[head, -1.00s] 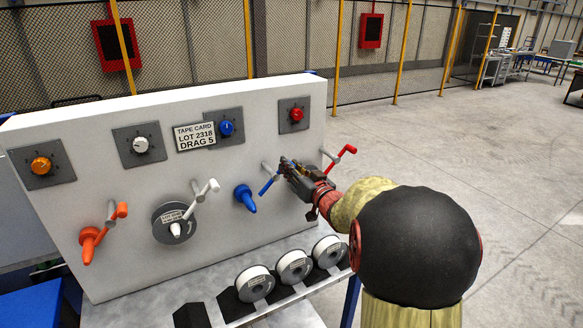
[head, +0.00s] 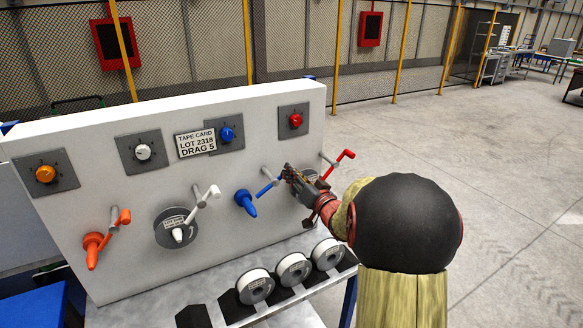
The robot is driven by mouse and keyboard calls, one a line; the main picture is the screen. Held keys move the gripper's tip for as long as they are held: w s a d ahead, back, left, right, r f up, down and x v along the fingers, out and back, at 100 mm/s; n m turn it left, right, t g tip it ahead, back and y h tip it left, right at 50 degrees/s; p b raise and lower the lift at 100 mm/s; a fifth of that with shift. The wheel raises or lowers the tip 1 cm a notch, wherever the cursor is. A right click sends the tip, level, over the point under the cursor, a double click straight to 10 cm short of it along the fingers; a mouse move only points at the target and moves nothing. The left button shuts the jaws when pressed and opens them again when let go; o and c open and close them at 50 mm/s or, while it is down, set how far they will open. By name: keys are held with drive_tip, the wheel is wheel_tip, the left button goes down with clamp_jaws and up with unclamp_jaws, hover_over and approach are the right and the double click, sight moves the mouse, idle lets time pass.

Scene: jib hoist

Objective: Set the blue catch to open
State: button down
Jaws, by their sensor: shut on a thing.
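The blue catch (head: 267,187) is a small blue lever on a grey pivot, on the right half of the white panel (head: 100,160) in the head view. It slants up to the right from the pivot side. My gripper (head: 288,175) is at the lever's upper right end and is shut on it. The fingers hide that end. A blue cone-shaped peg (head: 246,203) sticks out just left of the catch, and a blue dial (head: 227,134) is above it.
Orange (head: 122,217), white (head: 212,193) and red (head: 345,155) catches share the panel. A spool (head: 176,228) hangs by the white one. Several spools stand on the shelf (head: 290,310) below. Open floor lies to the right.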

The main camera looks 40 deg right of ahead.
wheel_tip(320, 180, down, 6)
drive_tip(key=m+p, duration=0.7)
drive_tip(key=m, duration=0.5)
drive_tip(key=shift+f+m, duration=0.25)
drive_tip(key=shift+m, duration=0.15)
drive_tip(key=shift+a+p, duration=0.15)
drive_tip(key=shift+p, duration=0.15)
drive_tip(key=c, duration=2.2)
unclamp_jaws()
drive_tip(key=o, duration=0.5)
drive_tip(key=shift+w+a+f, duration=0.1)
drive_tip(key=shift+w+f, duration=0.05)
drive_tip(key=shift+f, duration=0.05)
drive_tip(key=v, duration=1.2)
